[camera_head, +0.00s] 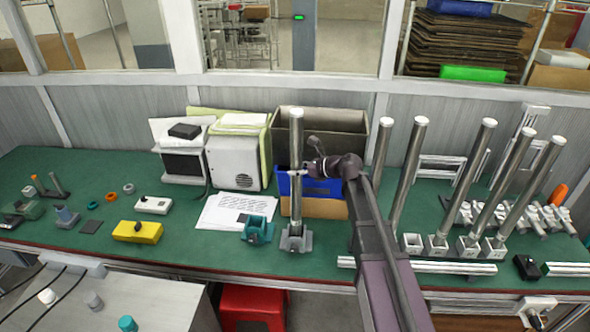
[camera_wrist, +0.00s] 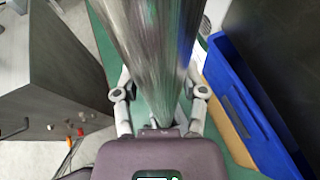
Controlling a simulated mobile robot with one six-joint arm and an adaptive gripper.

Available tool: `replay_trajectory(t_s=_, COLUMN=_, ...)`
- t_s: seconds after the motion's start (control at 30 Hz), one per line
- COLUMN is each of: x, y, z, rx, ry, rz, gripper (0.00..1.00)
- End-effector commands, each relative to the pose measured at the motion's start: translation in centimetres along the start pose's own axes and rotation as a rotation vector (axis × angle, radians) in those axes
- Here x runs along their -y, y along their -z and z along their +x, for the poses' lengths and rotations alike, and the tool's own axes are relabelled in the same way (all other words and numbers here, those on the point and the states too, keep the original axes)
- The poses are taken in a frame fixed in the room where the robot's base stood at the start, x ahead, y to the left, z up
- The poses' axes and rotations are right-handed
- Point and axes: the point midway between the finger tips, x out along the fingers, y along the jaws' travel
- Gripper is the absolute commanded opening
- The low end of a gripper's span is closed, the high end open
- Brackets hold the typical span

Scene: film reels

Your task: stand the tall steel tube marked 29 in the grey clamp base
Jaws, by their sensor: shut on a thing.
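A tall steel tube (camera_head: 297,205) stands about upright left of my arm in the head view. My gripper (camera_head: 304,170) is shut on it, around the upper-middle part. The tube's lower end meets the grey clamp base (camera_head: 297,244); I cannot tell how deep it sits. In the wrist view the tube (camera_wrist: 150,50) fills the upper middle, between the two fingers of my gripper (camera_wrist: 160,100), and hides the fingertips. The mark 29 is not legible.
Several other steel tubes (camera_head: 467,180) stand in light grey bases at the right. A teal block (camera_head: 257,230) sits close left of the clamp base. A blue bin (camera_head: 318,186) is behind; it also shows in the wrist view (camera_wrist: 245,95).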

Motion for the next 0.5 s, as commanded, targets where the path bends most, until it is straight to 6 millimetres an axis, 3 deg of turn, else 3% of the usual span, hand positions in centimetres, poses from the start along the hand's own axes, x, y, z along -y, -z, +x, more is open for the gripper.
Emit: replay_trajectory(t_s=0.5, x=0.02, y=0.67, z=0.27, rx=0.002, ry=0.000, rz=0.001, gripper=0.00)
